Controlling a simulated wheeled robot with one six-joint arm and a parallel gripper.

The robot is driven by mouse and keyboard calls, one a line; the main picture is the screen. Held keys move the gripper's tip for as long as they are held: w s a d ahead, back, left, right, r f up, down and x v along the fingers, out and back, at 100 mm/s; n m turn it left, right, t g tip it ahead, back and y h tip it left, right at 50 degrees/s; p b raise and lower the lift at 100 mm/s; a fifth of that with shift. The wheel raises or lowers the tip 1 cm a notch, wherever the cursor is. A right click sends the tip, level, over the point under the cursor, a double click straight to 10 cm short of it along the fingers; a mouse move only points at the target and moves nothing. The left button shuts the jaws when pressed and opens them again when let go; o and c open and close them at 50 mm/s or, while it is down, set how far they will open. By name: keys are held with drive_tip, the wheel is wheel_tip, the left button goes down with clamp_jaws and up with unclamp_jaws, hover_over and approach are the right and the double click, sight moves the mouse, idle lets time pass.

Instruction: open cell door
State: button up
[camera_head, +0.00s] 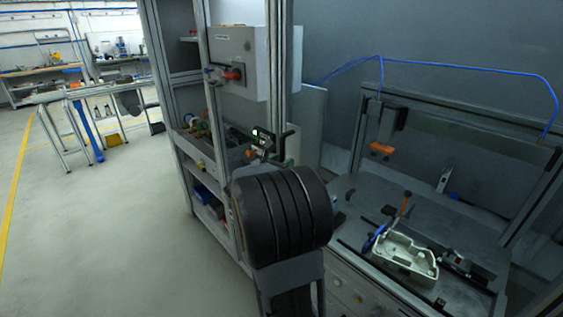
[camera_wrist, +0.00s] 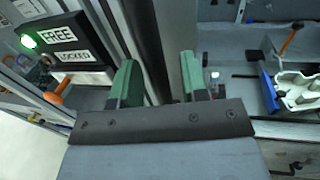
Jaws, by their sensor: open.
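The lock box (camera_wrist: 62,38) has a lit green lamp and the words FREE and LOCKED; it is at the upper left of the wrist view. In the head view it is small (camera_head: 262,141), with a black bracket-like handle (camera_head: 283,141) beside it. My gripper (camera_wrist: 160,82) is open, with green fingers apart. A dark upright bar (camera_wrist: 147,35) shows between and beyond the fingers; I cannot tell whether it lies between them or touches them. In the head view my dark arm hides the gripper. The door panel itself is hard to make out.
A grey switch box (camera_head: 238,60) with a red knob hangs on the rack above the lock. On the right, a cell table (camera_head: 350,190) holds a pale casting (camera_head: 405,256) and a blue clamp. Open floor (camera_head: 100,230) lies left.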

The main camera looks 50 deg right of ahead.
drive_tip(key=shift+d, duration=0.1)
drive_tip(key=shift+c, duration=0.3)
clamp_jaws()
